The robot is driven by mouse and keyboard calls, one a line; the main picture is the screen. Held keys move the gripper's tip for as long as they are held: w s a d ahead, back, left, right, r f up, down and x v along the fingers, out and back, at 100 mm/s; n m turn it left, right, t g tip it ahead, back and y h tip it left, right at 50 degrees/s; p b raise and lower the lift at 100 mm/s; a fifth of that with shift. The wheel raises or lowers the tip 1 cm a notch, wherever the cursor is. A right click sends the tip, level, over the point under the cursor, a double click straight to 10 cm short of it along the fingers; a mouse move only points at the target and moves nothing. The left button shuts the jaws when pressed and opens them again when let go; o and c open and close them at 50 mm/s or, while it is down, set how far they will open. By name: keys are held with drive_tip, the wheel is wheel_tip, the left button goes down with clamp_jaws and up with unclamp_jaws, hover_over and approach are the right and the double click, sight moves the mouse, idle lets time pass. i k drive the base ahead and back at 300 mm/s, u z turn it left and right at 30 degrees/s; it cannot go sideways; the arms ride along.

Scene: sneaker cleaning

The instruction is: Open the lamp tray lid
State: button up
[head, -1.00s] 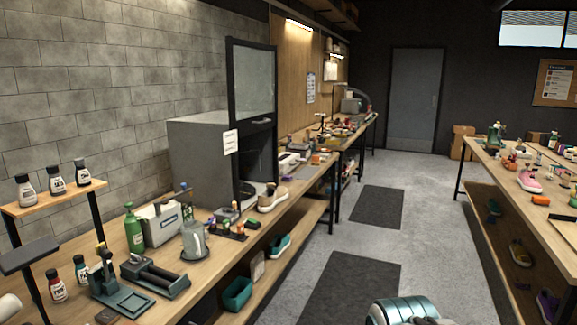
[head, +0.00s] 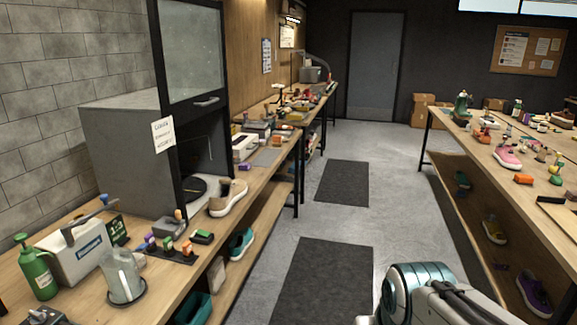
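I cannot pick out a lamp tray lid for certain in the head view. A small white box (head: 243,148) stands on the left bench (head: 226,243), just beyond the grey cabinet; its top is too small to read. Farther along the bench stands a grey machine with a curved hose (head: 313,74). Part of my arm, teal and white, shows at the bottom right, over the floor and apart from both benches. My gripper is out of sight.
The grey cabinet (head: 122,150) has its glass door (head: 192,52) raised. A tan sneaker (head: 228,198), a pitcher (head: 122,277) and a green bottle (head: 37,268) stand on the left bench. A right bench (head: 448,130) holds shoes. The aisle with dark mats (head: 322,283) is clear.

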sight(243, 142)
drive_tip(key=z, duration=0.2)
drive_tip(key=i, duration=3.15)
drive_tip(key=u, duration=0.75)
drive_tip(key=i, duration=1.05)
drive_tip(key=u, duration=0.2)
